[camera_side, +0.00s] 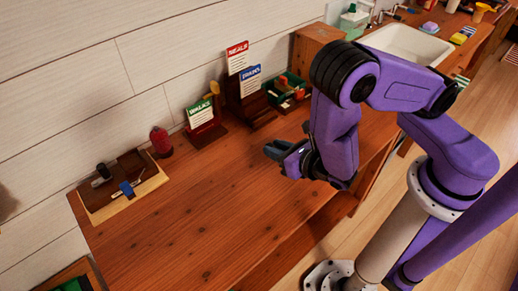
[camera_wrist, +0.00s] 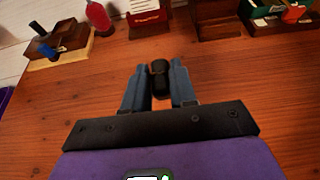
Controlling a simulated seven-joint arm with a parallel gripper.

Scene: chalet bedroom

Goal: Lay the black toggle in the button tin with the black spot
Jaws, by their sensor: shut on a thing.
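My gripper (camera_wrist: 160,88) is shut on a black toggle (camera_wrist: 159,72), a small dark rounded piece between the blue-grey fingertips. In the side view my gripper (camera_side: 277,151) is above the middle of the wooden table, and the toggle cannot be told apart from the dark fingers there. I cannot make out a button tin with a black spot in either view. A wooden tray (camera_side: 152,184) at the table's left end holds a black piece (camera_side: 102,170) and a blue piece (camera_side: 126,188); whether it has to do with the tin I cannot tell.
A red bottle (camera_side: 160,141) stands beside the tray. Along the wall are a green-headed card (camera_side: 200,113) on a stand, red- and blue-headed cards (camera_side: 238,57) in a wooden rack, and a green box (camera_side: 294,84) of small things. The table's middle and front are clear.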

